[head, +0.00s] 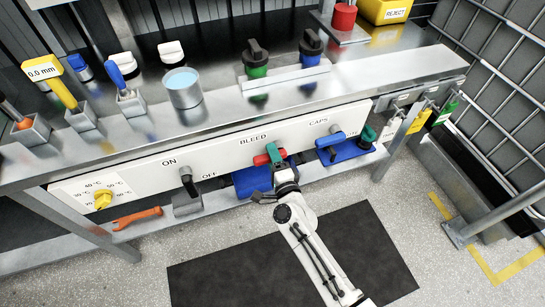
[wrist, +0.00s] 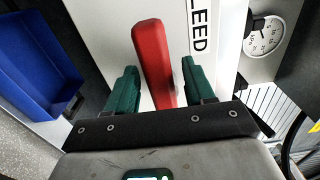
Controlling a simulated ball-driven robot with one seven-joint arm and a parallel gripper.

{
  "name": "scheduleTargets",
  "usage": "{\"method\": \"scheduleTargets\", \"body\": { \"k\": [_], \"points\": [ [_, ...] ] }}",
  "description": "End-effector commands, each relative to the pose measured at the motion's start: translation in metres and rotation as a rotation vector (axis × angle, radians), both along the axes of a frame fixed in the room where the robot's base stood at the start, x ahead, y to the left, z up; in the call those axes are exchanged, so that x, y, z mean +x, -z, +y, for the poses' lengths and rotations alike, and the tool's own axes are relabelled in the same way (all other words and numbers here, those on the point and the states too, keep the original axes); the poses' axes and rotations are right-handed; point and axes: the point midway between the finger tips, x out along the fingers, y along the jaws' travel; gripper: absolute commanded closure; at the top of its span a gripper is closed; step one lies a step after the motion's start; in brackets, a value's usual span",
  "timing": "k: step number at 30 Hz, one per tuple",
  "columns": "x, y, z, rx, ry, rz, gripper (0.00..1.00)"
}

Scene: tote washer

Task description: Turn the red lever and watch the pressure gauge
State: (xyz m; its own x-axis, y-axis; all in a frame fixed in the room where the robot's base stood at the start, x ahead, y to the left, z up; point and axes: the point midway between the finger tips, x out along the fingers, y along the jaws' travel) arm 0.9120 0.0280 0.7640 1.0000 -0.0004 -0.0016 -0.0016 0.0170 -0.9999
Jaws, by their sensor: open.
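The red lever (wrist: 152,60) stands out from the white panel under the word BLEED; in the wrist view it lies between my two green fingers.
A black ON/OFF lever (head: 188,182) and a yellow knob (head: 103,199) are on the panel's left. A blue bin (wrist: 38,60) is left of my gripper. The bench top (head: 130,135) carries bottles, a cup and tools. A dark mat (head: 220,270) lies on the floor.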

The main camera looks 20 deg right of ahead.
Motion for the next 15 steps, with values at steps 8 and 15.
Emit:
{"method": "scheduleTargets", "body": {
  "k": [8,15],
  "points": [
    [-0.011,-0.001,0.0,-0.001,0.0,0.0,0.47],
    [-0.054,0.0,0.0,-0.001,0.0,0.002,0.47]
  ]
}}
